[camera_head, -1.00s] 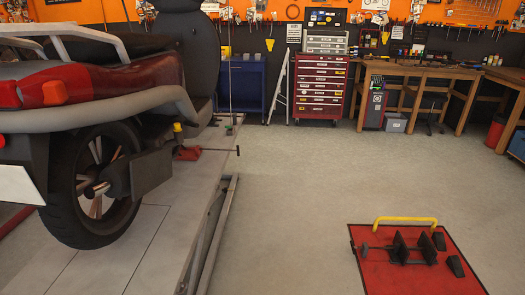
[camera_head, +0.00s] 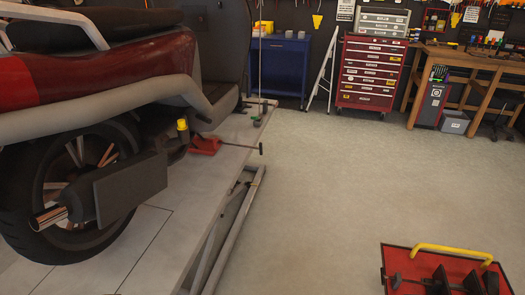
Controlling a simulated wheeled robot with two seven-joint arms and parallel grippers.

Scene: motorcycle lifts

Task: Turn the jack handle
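The red jack (camera_head: 205,145) sits on the motorcycle lift platform (camera_head: 150,226), beside the rear part of the motorcycle (camera_head: 95,85). Its thin dark handle (camera_head: 240,147) sticks out to the right past the platform's edge and ends in a short crossbar (camera_head: 261,149). A yellow-topped part (camera_head: 182,129) stands just left of the jack, against the motorcycle. Neither of my grippers shows in the head view, so I cannot see whether they are open or shut.
A red tool chest (camera_head: 369,75), a blue cabinet (camera_head: 283,70) and a wooden workbench (camera_head: 465,56) stand at the back. The floor (camera_head: 330,190) between is clear.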

